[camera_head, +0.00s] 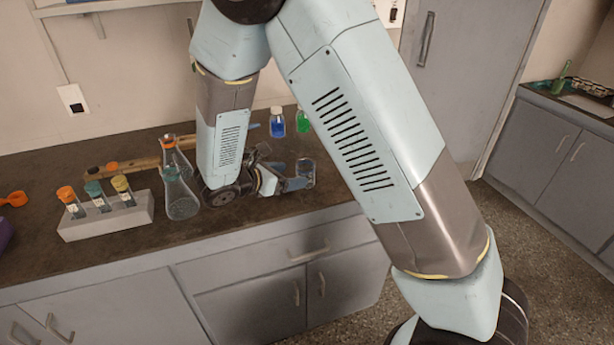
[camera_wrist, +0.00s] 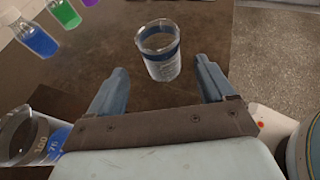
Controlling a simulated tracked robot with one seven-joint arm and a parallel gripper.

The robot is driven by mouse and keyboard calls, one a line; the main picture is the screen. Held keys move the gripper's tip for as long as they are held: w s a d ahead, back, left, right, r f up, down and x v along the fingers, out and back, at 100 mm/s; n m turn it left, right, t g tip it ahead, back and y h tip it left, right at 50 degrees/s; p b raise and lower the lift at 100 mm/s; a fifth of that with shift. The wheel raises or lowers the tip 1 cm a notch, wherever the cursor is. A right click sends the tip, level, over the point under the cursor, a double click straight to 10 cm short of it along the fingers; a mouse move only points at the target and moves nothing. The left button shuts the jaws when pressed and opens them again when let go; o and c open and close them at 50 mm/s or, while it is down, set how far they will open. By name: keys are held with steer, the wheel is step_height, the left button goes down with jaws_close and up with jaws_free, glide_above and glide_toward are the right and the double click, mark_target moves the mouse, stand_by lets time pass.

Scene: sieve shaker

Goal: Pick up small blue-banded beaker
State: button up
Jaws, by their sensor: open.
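The small blue-banded beaker (camera_wrist: 158,52) stands upright on the dark counter in the wrist view, clear glass with a blue band near its rim. It also shows in the head view (camera_head: 306,170), beside my gripper. My gripper (camera_wrist: 160,80) is open, its two blue fingers apart with nothing held. The beaker is just beyond the fingertips, roughly centred between them. In the head view my gripper (camera_head: 290,185) is low over the counter, partly hidden by my own arm.
A larger graduated beaker (camera_wrist: 32,135) is close at left in the wrist view. Blue (camera_head: 277,122) and green (camera_head: 302,122) bottles stand behind. Flasks (camera_head: 180,195) and a tube rack (camera_head: 107,217) are left of my gripper. The counter's edge is near on the right in the wrist view.

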mark_target(299, 175)
steer(key=shift+f+x, duration=0.2)
steer(key=shift+x, duration=1.45)
steer(key=shift+f+x, duration=0.2)
steer(key=shift+x, duration=1.45)
steer(key=shift+s+a, duration=0.1)
steer(key=shift+s, duration=0.05)
steer(key=shift+c, duration=0.4)
steer(key=c, duration=1)
steer(key=shift+r, duration=0.2)
